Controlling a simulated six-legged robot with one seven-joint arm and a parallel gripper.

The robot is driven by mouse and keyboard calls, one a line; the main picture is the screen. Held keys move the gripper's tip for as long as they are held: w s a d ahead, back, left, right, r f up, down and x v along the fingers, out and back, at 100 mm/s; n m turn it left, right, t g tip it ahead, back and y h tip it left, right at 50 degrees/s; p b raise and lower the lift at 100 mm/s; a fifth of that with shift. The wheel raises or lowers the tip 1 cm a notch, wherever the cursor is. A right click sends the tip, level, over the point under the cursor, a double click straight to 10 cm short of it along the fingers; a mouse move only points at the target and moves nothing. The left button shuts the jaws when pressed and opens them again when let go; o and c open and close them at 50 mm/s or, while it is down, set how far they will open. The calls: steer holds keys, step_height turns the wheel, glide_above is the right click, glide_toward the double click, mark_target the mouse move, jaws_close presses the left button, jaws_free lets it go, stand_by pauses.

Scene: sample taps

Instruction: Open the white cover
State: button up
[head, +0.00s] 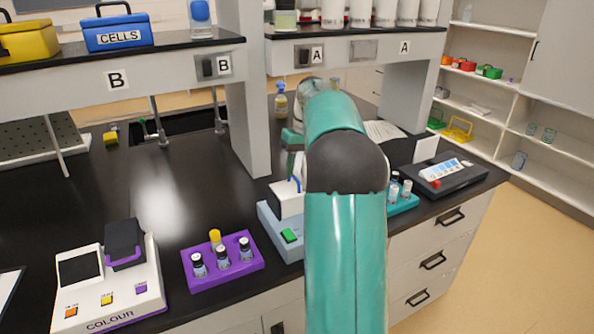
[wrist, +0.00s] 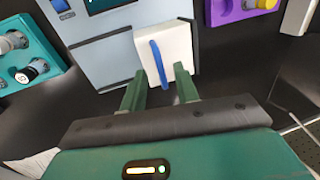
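The white cover (head: 290,204) sits on a pale blue-grey device (head: 268,222) with a green button, partly hidden by my arm in the head view. It has a blue handle (head: 295,184) on it. In the wrist view the white cover (wrist: 180,46) is straight ahead, with its blue handle (wrist: 159,64) upright in the picture. The cover looks closed. My gripper (wrist: 159,78) is open, its two green fingers apart with the handle's near end between or just beyond the tips. I cannot tell whether they touch it.
A purple rack (head: 222,262) with vials stands left of the device, and a white COLOUR instrument (head: 108,285) further left. A teal rack (head: 403,203) and a dark instrument (head: 443,178) are to the right. A shelf post (head: 249,125) rises behind.

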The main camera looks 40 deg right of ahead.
steer(key=shift+a+f, duration=0.15)
steer(key=shift+f, duration=0.5)
steer(key=shift+c, duration=0.2)
jaws_close()
steer(key=s+d, duration=0.2)
steer(key=d, duration=0.5)
steer(key=shift+d, duration=0.4)
steer(key=shift+s, duration=0.1)
steer(key=shift+o, duration=0.2)
jaws_free()
steer(key=shift+r, duration=0.15)
